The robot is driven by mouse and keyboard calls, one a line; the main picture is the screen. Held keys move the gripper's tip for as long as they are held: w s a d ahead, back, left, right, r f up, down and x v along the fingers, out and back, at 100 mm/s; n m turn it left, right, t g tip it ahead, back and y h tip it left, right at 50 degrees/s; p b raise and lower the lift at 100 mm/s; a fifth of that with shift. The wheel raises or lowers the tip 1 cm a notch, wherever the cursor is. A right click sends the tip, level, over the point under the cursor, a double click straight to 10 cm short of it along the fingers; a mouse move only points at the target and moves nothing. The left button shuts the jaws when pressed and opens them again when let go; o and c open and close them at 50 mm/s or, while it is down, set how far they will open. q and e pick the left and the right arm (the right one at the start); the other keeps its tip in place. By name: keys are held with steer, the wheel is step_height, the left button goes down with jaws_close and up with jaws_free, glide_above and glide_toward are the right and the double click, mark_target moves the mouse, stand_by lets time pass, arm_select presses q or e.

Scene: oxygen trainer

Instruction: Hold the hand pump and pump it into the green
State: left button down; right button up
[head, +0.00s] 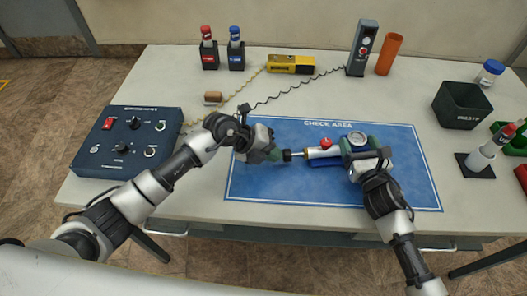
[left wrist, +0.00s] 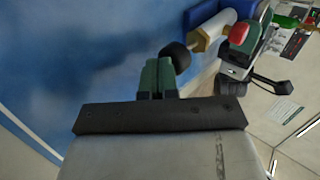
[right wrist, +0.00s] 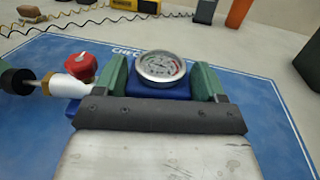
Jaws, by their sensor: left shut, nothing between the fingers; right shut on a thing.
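The hand pump lies on the blue mat, with a white barrel (head: 322,153), a red knob (right wrist: 82,67), a blue body and a round gauge (right wrist: 160,66). Its rod ends in a black handle knob (head: 287,155) pointing left, with some rod showing. My right gripper (head: 359,143) is shut on the pump's blue body, green fingers either side of the gauge. My left gripper (head: 276,154) is shut and empty, its fingertips close beside the black knob; the knob also shows in the left wrist view (left wrist: 176,57). I cannot tell whether they touch. The gauge needle is too small to read.
The blue check-area mat (head: 260,190) is otherwise clear. A blue control box (head: 128,140) stands at left. A yellow device (head: 290,64), a grey box (head: 362,48) and an orange cup (head: 389,54) stand behind. A dark bin (head: 460,104) is at right.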

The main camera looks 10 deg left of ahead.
mark_target(283, 152)
stand_by(0.3)
arm_select(q)
steer(key=shift+w+d, duration=0.2)
steer(key=shift+d, duration=0.8)
steer(key=shift+w+d, duration=0.2)
steer(key=shift+d, duration=0.75)
steer(key=shift+a, duration=0.1)
arm_select(e)
steer(key=shift+a, duration=0.1)
arm_select(q)
steer(key=shift+s+a, duration=0.1)
steer(key=shift+a, duration=0.25)
steer(key=a, duration=0.3)
steer(key=shift+s, duration=0.3)
steer(key=v, duration=1)
steer(key=shift+a, duration=0.2)
arm_select(e)
steer(key=o, duration=1.4)
steer(key=shift+c, duration=0.2)
steer(key=shift+s, duration=0.1)
